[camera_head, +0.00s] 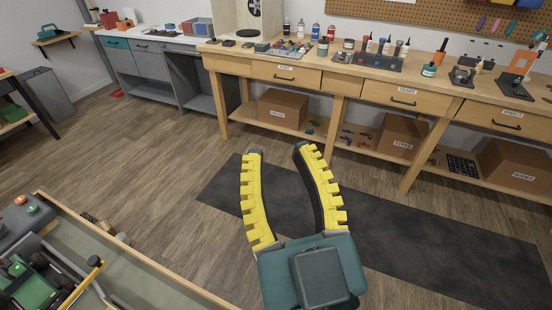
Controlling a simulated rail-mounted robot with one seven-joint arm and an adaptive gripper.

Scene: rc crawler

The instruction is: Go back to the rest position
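My gripper (278,150) shows in the head view with two yellow toothed fingers and a teal and grey body. Its fingers are spread apart and nothing is between them. It is above the floor, in front of a long wooden workbench, with the dark floor mat (440,258) behind and below it. No part of my gripper touches anything in view.
The workbench (284,77) with drawers, bottles, tools and cardboard boxes runs along the back. A wood-edged table (150,277) with a green vehicle (33,287) is at the lower left. Grey cabinets (142,68) stand at the back left. Bare wooden floor (130,160) lies between.

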